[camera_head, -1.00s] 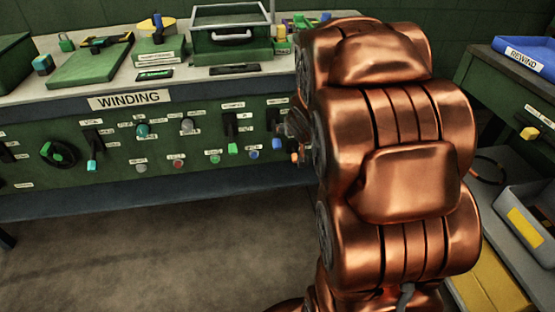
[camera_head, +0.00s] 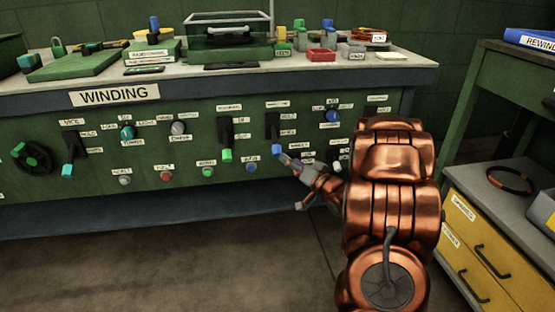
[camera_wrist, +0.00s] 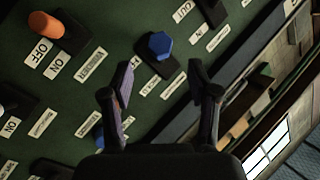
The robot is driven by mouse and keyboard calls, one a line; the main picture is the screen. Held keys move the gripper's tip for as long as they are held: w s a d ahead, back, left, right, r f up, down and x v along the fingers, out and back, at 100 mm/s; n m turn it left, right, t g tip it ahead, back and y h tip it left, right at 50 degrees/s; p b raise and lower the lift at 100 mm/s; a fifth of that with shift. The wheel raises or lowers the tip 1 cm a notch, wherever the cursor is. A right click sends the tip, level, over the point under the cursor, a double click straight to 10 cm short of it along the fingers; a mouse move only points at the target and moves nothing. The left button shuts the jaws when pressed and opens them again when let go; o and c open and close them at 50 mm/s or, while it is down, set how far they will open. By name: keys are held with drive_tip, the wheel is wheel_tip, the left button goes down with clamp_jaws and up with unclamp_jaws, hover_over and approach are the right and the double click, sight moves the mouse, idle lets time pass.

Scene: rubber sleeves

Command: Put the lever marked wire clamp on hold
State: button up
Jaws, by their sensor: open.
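The green WINDING panel (camera_head: 185,185) carries several levers and knobs, their small labels mostly too blurred to read. I cannot tell which lever is marked wire clamp. A black lever with a blue tip (camera_head: 277,150) hangs down right of a green-tipped lever (camera_head: 225,153). My gripper (camera_head: 294,180) is open and empty just below and right of the blue-tipped lever. In the wrist view a blue hexagonal tip (camera_wrist: 160,44) on a black plate lies ahead of my open fingers (camera_wrist: 162,72), apparently not touched. An orange-tipped handle (camera_wrist: 46,25) beside OFF and ON labels is at upper left.
The bench top (camera_head: 350,68) above the panel holds a red tray (camera_head: 321,56) and a green bin (camera_head: 228,42). A cabinet with yellow drawers (camera_head: 463,222) stands at right. The floor (camera_head: 190,260) before the bench is clear.

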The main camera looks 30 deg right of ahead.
sight(279, 154)
drive_tip(key=w, duration=0.2)
drive_tip(key=w+b, duration=0.1)
drive_tip(key=w, duration=0.1)
drive_tip(key=w+b, duration=0.1)
drive_tip(key=w, duration=0.1)
drive_tip(key=shift+w+a+f, duration=0.1)
drive_tip(key=shift+a, duration=0.2)
drive_tip(key=shift+w, duration=0.65)
clamp_jaws()
